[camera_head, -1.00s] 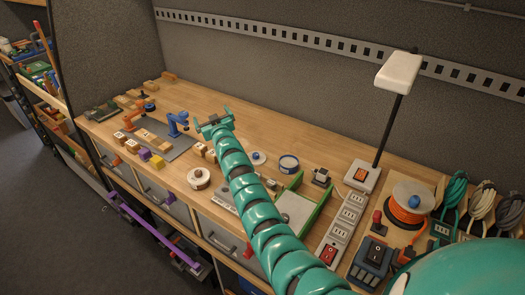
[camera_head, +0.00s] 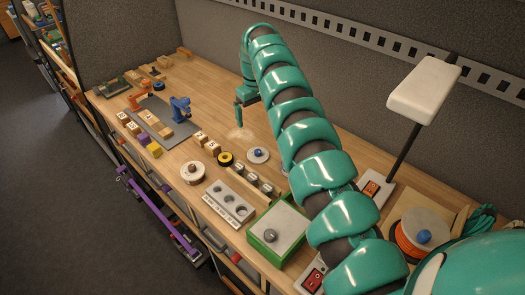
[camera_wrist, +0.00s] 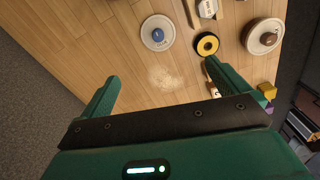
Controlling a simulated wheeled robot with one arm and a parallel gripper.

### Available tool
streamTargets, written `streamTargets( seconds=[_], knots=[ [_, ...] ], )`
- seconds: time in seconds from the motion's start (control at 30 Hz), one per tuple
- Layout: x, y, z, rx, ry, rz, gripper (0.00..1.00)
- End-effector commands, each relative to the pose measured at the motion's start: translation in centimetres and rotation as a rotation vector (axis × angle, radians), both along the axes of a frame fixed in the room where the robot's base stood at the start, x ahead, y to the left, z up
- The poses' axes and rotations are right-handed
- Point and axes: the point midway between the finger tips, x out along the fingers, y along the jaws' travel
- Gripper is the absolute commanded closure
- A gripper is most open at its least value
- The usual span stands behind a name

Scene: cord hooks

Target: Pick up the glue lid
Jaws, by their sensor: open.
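A white round disc with a blue knob (camera_head: 257,155), which looks like the glue lid, lies flat on the wooden bench near the middle. It also shows in the wrist view at the top, left of centre (camera_wrist: 157,33). My gripper (camera_head: 245,98) hangs over the bench behind and slightly left of the disc, pointing down. In the wrist view its two green fingers (camera_wrist: 161,72) are spread apart with nothing between them. The disc lies beyond the fingertips, not touching them.
A grey tray with round recesses (camera_head: 230,203) and a green-edged box (camera_head: 278,230) are in front. A pale patch (camera_wrist: 165,77) marks the bare wood below my gripper.

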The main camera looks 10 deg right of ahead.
Motion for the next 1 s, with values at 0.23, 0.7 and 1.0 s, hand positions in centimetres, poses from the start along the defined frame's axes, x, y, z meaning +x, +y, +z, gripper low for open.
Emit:
streamTargets(
  seconds=[0.23,0.7,1.0],
  knots=[
    [0.0,0.0,-2.1,0.0,0.0,0.0,0.0],
    [0.0,0.0,-7.3,0.0,0.0,0.0,0.0],
    [0.0,-0.2,-9.3,-0.001,-0.001,-0.002,0.0]
  ],
)
